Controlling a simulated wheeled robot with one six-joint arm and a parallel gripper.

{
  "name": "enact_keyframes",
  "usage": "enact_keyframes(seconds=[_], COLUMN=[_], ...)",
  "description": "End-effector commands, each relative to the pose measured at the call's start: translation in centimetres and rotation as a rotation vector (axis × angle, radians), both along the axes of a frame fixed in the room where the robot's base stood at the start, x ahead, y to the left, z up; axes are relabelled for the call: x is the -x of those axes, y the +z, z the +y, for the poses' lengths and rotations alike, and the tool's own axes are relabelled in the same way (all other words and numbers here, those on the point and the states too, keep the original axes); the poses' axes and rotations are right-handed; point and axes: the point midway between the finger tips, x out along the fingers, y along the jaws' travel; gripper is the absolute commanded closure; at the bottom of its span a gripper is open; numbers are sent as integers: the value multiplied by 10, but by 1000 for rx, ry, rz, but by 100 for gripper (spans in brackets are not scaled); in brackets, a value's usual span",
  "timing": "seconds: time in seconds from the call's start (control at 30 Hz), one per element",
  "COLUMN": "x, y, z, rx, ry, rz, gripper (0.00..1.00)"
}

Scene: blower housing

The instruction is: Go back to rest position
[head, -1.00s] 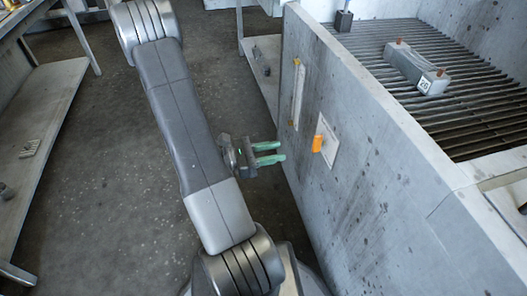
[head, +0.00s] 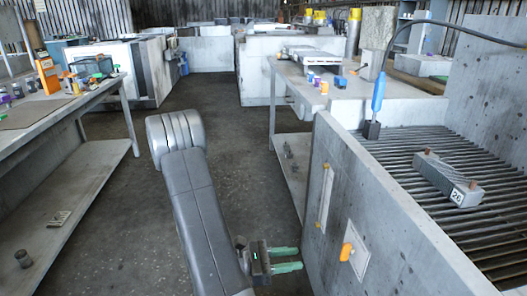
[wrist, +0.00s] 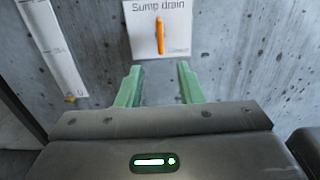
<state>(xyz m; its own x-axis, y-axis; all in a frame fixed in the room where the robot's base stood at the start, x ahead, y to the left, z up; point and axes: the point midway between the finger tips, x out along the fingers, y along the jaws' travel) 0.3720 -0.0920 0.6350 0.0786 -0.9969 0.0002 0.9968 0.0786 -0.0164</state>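My gripper (head: 287,259) is at the lower middle of the head view, beside the concrete housing wall (head: 385,225). Its two green fingers are apart with nothing between them. In the wrist view the gripper (wrist: 159,85) faces the wall, and the fingers point toward a white plate (wrist: 158,12) marked "Sump drain". An orange handle (wrist: 160,36) stands upright on that plate, beyond the fingertips and apart from them. In the head view the orange handle (head: 346,251) is to the right of the gripper.
A gauge strip (head: 325,197) is on the wall left of the plate. A grated bed (head: 430,167) holds a grey block (head: 447,177) marked 26. A workbench (head: 75,115) stands at left, another table (head: 340,97) behind the housing. The floor aisle (head: 215,120) is clear.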

Motion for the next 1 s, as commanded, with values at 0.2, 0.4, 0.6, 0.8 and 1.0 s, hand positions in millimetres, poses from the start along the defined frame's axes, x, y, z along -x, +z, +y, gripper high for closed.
enact_keyframes(seconds=[0.2, 0.4, 0.6, 0.8, 1.0], x=[-1, -2, -4, -5, -7], y=[-1, -1, -1, -1, 0], z=[-15, -36, -57, -76, -96], rx=[0, 0, 0, -1, 0], ry=[-4, -5, -5, -4, -6], rz=[0, -1, -1, -1, -2], gripper=[66, 66, 66, 66, 66])
